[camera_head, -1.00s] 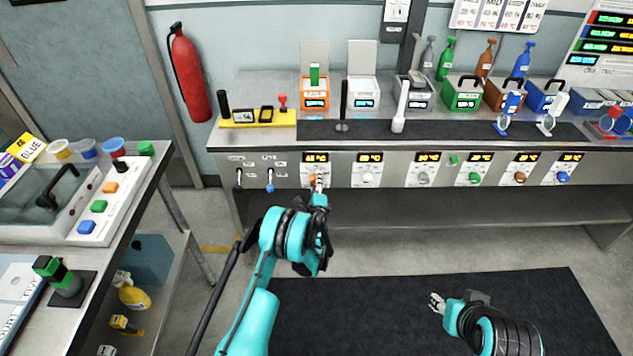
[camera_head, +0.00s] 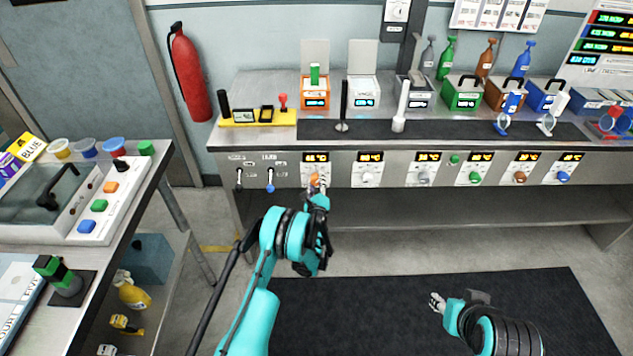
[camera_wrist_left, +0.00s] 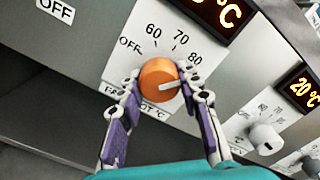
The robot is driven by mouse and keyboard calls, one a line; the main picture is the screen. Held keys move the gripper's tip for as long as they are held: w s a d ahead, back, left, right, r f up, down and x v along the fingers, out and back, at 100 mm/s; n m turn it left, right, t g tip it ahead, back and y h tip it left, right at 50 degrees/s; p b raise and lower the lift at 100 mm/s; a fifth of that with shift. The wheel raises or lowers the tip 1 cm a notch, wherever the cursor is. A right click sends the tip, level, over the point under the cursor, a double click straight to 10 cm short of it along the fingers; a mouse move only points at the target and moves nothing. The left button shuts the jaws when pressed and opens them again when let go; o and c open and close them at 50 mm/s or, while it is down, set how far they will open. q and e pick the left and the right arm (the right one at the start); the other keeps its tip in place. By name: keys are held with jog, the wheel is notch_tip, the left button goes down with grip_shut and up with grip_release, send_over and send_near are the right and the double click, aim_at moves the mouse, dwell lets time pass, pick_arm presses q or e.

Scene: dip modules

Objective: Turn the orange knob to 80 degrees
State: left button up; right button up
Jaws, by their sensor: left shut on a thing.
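The orange knob (camera_head: 315,179) is on the front panel of the far bench, under the leftmost lit display. In the left wrist view the orange knob (camera_wrist_left: 157,76) has a white pointer aimed to the right, a little below the 80 mark. The dial plate (camera_wrist_left: 146,42) shows OFF, 60, 70 and 80. My left gripper (camera_head: 322,185) is shut on the knob. Its purple-padded fingers (camera_wrist_left: 160,97) flank the knob. My right gripper (camera_head: 437,302) hangs over the dark floor mat, away from the bench; its jaw state is unclear.
A white knob (camera_head: 368,178) sits to the right of the orange one, with several more knobs along the panel. The dark floor mat (camera_head: 380,320) is clear.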

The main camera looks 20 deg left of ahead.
pick_arm(q)
jog(key=o, duration=1.2)
